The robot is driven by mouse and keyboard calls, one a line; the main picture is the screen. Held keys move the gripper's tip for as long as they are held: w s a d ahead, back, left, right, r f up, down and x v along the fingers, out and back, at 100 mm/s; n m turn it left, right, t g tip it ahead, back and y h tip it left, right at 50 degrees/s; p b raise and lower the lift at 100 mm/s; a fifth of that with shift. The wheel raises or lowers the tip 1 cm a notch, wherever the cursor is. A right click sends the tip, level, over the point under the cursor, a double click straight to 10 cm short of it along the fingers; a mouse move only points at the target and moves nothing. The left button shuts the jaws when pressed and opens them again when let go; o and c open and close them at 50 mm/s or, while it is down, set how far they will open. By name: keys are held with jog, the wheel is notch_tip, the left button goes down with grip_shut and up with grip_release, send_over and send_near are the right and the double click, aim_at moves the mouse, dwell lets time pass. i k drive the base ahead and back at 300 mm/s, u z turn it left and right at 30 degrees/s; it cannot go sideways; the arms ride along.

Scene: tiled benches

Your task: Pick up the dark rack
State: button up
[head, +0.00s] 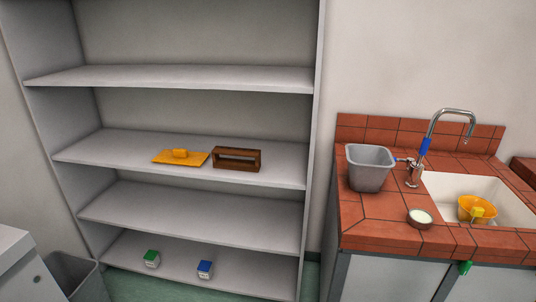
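The dark rack (237,165) is a small brown open-framed block with a long slot in its front. It sits upright on a middle shelf (120,148) of the grey shelving unit, right of the shelf's centre. A yellow flat board with a raised handle (180,157) lies just left of the rack, close beside it. My gripper is not in the head view.
A red tiled bench (380,222) with a sink, tap (414,172), grey bin (369,167) and small bowl (420,217) stands right. A grey bin (74,278) stands lower left.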

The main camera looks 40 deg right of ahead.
aim_at(219, 162)
jog(key=z, duration=0.85)
jog(key=k, duration=1.05)
jog(key=i, duration=0.95)
